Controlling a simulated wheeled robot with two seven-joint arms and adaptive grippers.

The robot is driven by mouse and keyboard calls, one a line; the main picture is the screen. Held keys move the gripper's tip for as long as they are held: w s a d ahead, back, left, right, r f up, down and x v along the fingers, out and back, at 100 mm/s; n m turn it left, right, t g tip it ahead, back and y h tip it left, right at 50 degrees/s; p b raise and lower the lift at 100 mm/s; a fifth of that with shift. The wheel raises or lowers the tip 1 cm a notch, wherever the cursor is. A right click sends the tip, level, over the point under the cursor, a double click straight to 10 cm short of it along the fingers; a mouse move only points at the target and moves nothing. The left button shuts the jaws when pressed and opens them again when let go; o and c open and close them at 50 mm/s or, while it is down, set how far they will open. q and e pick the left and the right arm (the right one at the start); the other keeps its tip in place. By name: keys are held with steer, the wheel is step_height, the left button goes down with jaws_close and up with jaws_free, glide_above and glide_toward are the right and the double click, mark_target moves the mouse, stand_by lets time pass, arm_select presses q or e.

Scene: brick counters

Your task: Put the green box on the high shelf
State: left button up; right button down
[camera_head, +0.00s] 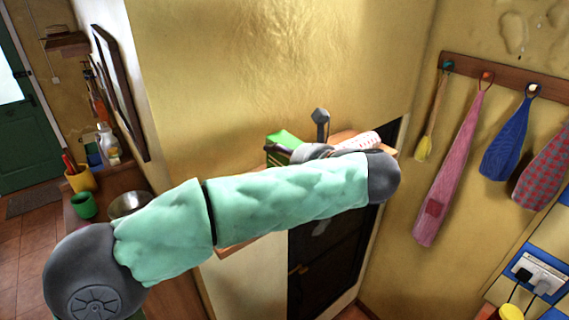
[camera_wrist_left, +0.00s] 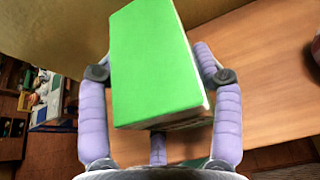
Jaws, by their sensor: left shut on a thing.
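The green box (camera_wrist_left: 150,65) fills the middle of the left wrist view, between the two fingers of my left gripper (camera_wrist_left: 160,75). The gripper is shut on it. In the head view only the top of the green box (camera_head: 286,139) shows, past my left arm, which hides most of the gripper. A wooden shelf top (camera_head: 236,246) lies under my forearm. The shelf's wooden surface (camera_wrist_left: 265,75) also shows beside and below the box in the left wrist view. I cannot tell whether the box touches it. My right gripper is not in view.
A yellow wall (camera_head: 270,60) stands close behind the box. A white item with red marks (camera_head: 358,142) lies at the shelf's right end. Cloths hang from a rack (camera_head: 510,78) at right. A metal bowl (camera_head: 128,204) and green cup (camera_head: 84,205) stand on the left counter.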

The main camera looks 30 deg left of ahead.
arm_select(q)
steer(key=shift+f, duration=0.15)
steer(key=o, duration=1.2)
steer(key=shift+c, duration=0.2)
steer(key=shift+d+r, duration=0.2)
steer(key=v, duration=1.1)
steer(key=shift+s+d+r+b, duration=0.15)
steer(key=shift+s+d+b, duration=0.1)
steer(key=shift+b, duration=0.15)
steer(key=shift+w, duration=0.1)
